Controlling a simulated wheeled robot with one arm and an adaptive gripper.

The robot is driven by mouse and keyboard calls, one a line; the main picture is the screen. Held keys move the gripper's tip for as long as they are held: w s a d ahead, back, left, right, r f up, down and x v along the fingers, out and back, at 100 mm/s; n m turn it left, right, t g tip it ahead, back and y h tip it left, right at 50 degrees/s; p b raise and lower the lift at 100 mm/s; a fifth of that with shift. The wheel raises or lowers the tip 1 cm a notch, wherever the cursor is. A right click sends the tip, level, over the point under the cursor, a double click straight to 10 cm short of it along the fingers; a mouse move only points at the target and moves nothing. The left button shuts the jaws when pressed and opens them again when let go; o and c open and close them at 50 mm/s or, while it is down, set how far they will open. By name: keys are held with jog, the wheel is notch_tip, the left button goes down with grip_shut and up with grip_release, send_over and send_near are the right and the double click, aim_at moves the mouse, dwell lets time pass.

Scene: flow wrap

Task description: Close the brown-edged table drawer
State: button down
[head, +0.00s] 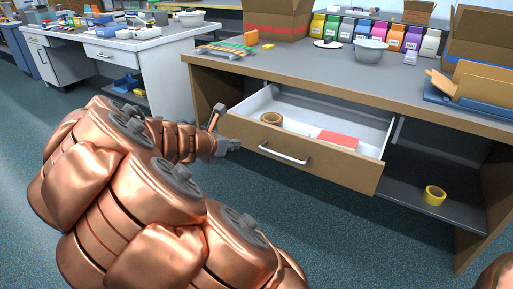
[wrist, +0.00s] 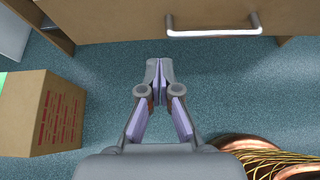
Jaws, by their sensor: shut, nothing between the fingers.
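The brown-edged table drawer (head: 335,168) is pulled out from under the grey-topped table (head: 315,72). Its wooden front carries a silver bar handle (head: 284,153). Inside lie a roll of brown tape (head: 271,118) and a red-topped box (head: 338,138). In the wrist view the drawer front (wrist: 120,22) and its handle (wrist: 213,30) show along the top edge. My gripper (head: 236,144) is at the left end of the drawer front, left of the handle. In the wrist view my gripper (wrist: 159,65) has its fingertips together, empty, with floor visible around them. I cannot tell whether it touches the drawer.
A yellow tape roll (head: 434,195) sits on the lower shelf (head: 410,175) right of the drawer. A cardboard box (wrist: 40,115) stands at the left in the wrist view. The tabletop holds a grey bowl (head: 370,50), coloured packs and boxes.

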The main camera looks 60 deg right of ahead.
jog(key=b, duration=0.3)
send_near(261, 137)
jog(key=x, duration=0.3)
jog(key=f+x, duration=0.1)
jog(key=x, duration=0.1)
jog(key=shift+a+f, duration=0.1)
jog(key=shift+a, duration=0.15)
jog(key=shift+d+b, duration=0.4)
jog(key=shift+d, duration=0.55)
